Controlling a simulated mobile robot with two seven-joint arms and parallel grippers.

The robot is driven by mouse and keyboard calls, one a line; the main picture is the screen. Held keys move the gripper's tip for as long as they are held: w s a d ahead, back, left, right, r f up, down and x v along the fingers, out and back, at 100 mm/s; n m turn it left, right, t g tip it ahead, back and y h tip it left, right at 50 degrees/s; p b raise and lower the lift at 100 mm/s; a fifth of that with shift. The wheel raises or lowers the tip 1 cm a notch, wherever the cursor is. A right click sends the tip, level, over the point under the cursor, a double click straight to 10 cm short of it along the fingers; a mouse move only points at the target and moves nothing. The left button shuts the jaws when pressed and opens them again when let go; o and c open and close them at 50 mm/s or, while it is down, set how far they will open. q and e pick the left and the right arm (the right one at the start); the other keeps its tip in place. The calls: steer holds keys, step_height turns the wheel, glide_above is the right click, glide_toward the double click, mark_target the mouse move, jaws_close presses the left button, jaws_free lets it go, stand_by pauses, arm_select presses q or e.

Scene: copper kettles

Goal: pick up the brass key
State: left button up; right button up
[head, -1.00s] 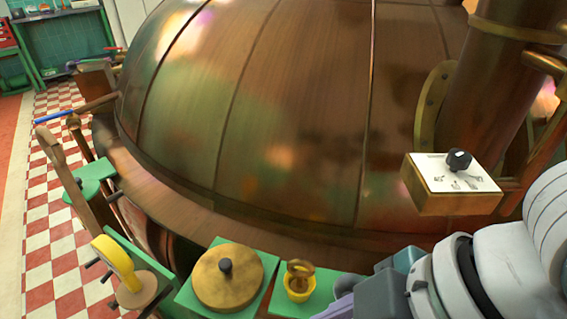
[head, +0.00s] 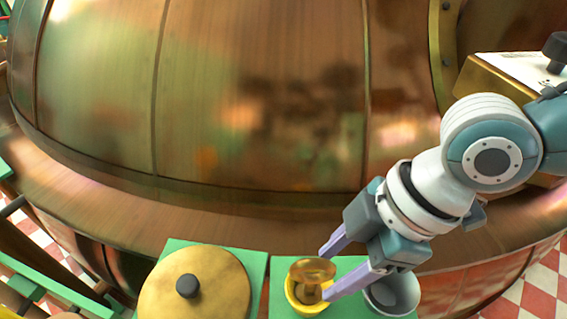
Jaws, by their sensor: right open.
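The brass key (head: 311,268) stands in a small yellow cup (head: 296,306) on a green surface at the bottom of the head view. Its broad brass top shows above the rim; its lower part is mostly hidden in the cup. My right gripper (head: 325,276) is open, with its two lilac fingers reaching in from the right. One fingertip is behind the key's top and the other in front of it, near the cup's rim. I cannot tell whether either finger touches the key. My left gripper is not in view.
A round brass lid with a black knob (head: 195,285) sits left of the cup. A pale grey bowl (head: 392,295) is close to the right, partly behind my gripper. The large copper kettle (head: 260,110) fills the back. A brass control box (head: 497,76) is at upper right.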

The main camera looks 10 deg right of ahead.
mark_target(317, 275)
steer(key=x, duration=0.1)
steer(key=b+x, duration=0.1)
steer(key=x, duration=0.2)
steer(key=shift+w+a+f+b, duration=0.25)
steer(key=shift+w+b, duration=0.05)
steer(key=shift+c, duration=0.3)
jaws_close()
stand_by(0.8)
